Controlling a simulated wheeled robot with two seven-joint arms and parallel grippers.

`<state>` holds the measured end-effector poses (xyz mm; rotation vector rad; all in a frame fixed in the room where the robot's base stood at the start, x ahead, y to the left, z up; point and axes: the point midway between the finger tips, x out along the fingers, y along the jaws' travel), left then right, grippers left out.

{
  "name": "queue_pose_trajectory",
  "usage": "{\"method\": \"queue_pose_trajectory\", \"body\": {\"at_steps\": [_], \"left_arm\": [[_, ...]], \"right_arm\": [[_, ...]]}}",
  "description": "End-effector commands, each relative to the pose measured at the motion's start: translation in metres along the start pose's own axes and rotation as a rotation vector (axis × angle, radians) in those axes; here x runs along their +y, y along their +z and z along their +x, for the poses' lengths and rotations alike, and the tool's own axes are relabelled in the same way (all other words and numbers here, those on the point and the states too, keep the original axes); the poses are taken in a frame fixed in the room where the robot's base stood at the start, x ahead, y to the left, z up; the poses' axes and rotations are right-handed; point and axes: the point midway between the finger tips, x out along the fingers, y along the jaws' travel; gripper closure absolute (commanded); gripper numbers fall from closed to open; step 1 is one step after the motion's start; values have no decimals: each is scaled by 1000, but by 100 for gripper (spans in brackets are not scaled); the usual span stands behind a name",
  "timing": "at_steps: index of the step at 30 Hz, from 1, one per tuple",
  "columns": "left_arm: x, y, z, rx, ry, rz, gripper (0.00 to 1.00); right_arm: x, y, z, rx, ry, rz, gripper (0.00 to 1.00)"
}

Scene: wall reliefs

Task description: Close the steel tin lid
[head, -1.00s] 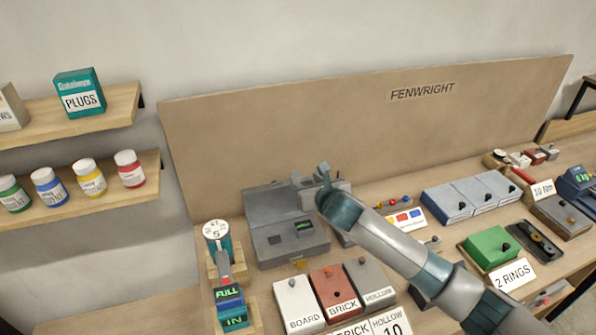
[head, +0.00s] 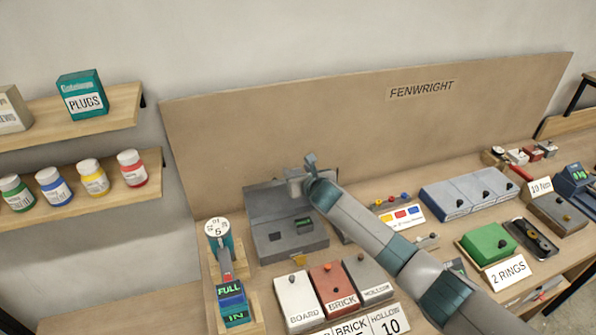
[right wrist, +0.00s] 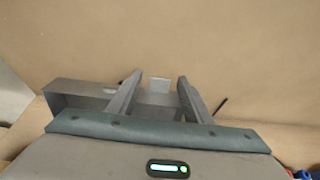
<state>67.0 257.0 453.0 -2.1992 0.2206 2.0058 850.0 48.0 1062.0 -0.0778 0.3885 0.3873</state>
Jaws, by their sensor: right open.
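The steel tin (head: 290,243) is a grey box on the bench, left of the middle in the head view. Its lid (head: 265,205) stands raised at the back, tilted toward the backboard. My right gripper (head: 296,178) is at the lid's upper right part, in front of the backboard. In the right wrist view its fingers (right wrist: 158,103) are spread, with a grey piece visible between them; I cannot tell whether they touch it. My arm hides the lid's right end. My left gripper is not in view.
White, red and grey blocks (head: 333,289) stand in front of the tin. A teal dial device (head: 219,238) is at its left. Blue-grey boxes (head: 470,190) and a green block (head: 488,243) lie to the right. The backboard (head: 340,120) rises close behind.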

Motion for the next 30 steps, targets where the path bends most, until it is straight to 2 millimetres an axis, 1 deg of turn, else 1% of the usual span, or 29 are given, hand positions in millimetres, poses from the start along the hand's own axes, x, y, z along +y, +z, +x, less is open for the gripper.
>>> {"method": "queue_pose_trajectory", "body": {"at_steps": [6,8,9,12,23,30], "left_arm": [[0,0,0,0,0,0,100],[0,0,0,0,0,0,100],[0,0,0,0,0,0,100],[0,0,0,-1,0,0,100],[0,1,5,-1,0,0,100],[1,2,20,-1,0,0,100]], "right_arm": [[0,0,0,-1,0,0,55],[0,0,0,-1,0,0,69],[0,0,0,-1,0,0,79],[0,0,0,-1,0,0,100],[0,-1,-4,-27,1,0,100],[0,-5,-15,-110,1,-1,100]]}}
